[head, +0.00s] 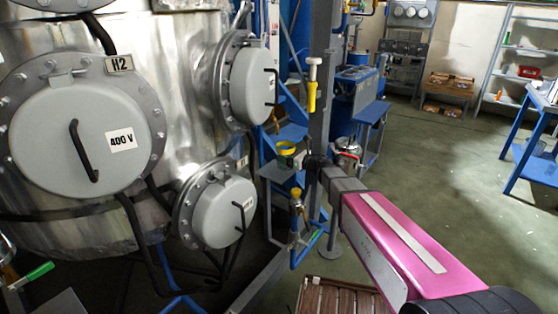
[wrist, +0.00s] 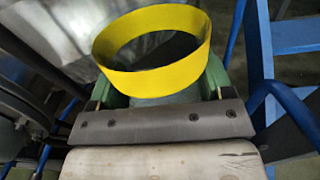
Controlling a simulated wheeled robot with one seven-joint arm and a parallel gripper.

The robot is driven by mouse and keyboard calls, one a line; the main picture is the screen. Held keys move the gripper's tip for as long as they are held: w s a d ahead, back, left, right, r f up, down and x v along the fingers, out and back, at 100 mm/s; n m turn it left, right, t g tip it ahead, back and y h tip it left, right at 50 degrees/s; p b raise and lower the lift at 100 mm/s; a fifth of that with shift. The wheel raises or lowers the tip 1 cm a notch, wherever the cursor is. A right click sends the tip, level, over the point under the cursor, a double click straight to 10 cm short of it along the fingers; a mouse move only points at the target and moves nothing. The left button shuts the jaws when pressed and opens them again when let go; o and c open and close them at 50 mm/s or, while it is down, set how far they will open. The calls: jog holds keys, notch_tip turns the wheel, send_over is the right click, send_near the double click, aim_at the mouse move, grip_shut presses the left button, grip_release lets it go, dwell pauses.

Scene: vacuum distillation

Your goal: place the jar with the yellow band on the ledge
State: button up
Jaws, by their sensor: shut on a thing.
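The jar with the yellow band (head: 286,147) is at the end of my arm in the head view, in front of the blue framework. In the wrist view its yellow band (wrist: 152,82) is a wide ring, seen from above at a slant. My gripper (head: 300,160) is shut on the jar, with green finger parts on either side below the band in the wrist view (wrist: 158,92). A flat grey ledge (head: 275,174) on a blue frame lies just below the jar in the head view. I cannot tell whether the jar touches it.
A large metal vessel (head: 170,50) with round bolted covers fills the left. Blue steps (head: 292,133) stand behind the jar, and a grey post (head: 322,100) rises close to my gripper. Floor farther right is open.

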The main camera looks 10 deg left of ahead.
jog(key=x, duration=0.4)
jog(key=shift+w, duration=0.1)
jog(key=shift+a+f, duration=0.1)
jog(key=shift+f, duration=0.75)
jog(key=shift+a+f, duration=0.15)
jog(key=shift+f, duration=0.75)
jog(key=shift+f, duration=0.1)
jog(key=o, duration=1.2)
jog(key=shift+d, duration=0.35)
jog(key=v, duration=1.1)
jog(key=shift+s+d, duration=0.15)
jog(key=shift+s, duration=0.05)
